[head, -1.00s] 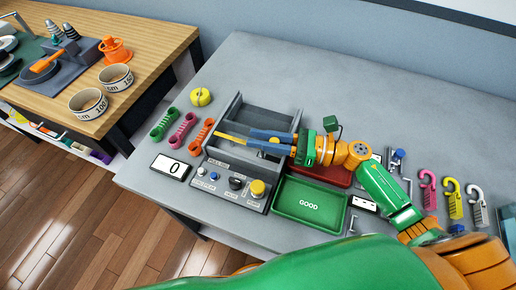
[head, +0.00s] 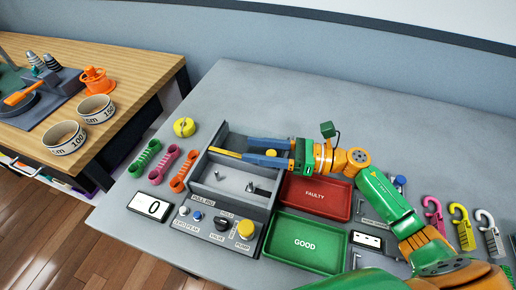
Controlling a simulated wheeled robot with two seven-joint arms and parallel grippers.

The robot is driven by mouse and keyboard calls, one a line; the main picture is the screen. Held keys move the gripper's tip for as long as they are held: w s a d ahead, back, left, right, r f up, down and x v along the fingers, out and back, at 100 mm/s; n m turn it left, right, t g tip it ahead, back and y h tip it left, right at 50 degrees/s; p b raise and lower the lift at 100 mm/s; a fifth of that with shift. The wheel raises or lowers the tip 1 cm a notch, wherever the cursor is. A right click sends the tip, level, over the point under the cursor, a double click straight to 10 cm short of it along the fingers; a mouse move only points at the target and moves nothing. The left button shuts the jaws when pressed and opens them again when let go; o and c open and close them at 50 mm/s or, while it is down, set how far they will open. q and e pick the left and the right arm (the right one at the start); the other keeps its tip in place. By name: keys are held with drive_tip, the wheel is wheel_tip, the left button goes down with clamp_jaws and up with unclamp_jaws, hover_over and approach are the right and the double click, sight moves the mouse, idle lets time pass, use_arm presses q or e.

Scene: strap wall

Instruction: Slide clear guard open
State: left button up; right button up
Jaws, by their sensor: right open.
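The grey test rig (head: 263,199) stands on the table with an open-topped bay; small metal posts show inside its front part. A yellow strip (head: 226,153) crosses the left part of the bay, probably the edge of the clear guard. The clear panel itself is hard to make out. My right gripper (head: 248,150) is open, with its blue fingers over the bay pointing left. Its nearer fingertip is at the strip's right end; I cannot tell whether they touch. My left gripper is not in view.
The red FAULTY tray (head: 315,207) and green GOOD tray (head: 280,251) lie right of the rig. Knobs and a yellow button (head: 245,230) sit on its front panel. A display (head: 151,207) and coloured straps (head: 160,165) lie to the left. The table behind is clear.

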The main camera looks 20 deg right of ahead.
drive_tip(key=shift+r, duration=0.5)
drive_tip(key=shift+r+b, duration=0.4)
drive_tip(key=shift+r, duration=0.4)
drive_tip(key=s+a+r+p, duration=0.3)
drive_tip(key=s+r+p, duration=0.4)
drive_tip(key=s+r, duration=0.3)
drive_tip(key=s, duration=0.3)
drive_tip(key=shift+s+a+r, duration=0.15)
drive_tip(key=shift+s, duration=0.1)
